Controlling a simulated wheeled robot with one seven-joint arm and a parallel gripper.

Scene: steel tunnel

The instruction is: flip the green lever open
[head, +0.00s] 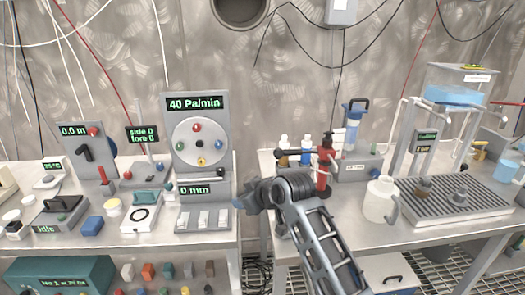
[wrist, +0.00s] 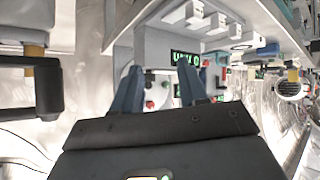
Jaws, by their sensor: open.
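I cannot single out a green lever for certain in either view. My gripper (head: 242,203) is beside the right edge of that table, near the grey 0 mm panel (head: 203,212). In the wrist view my gripper (wrist: 158,84) is open, its two blue-grey fingers apart with nothing held. A green-lit display (wrist: 186,58) shows upside down past the fingertips. Small red and green parts beyond it are too small to name.
A grey dial panel (head: 198,140) stands behind the 0 mm panel. A gap with cables separates the two tables.

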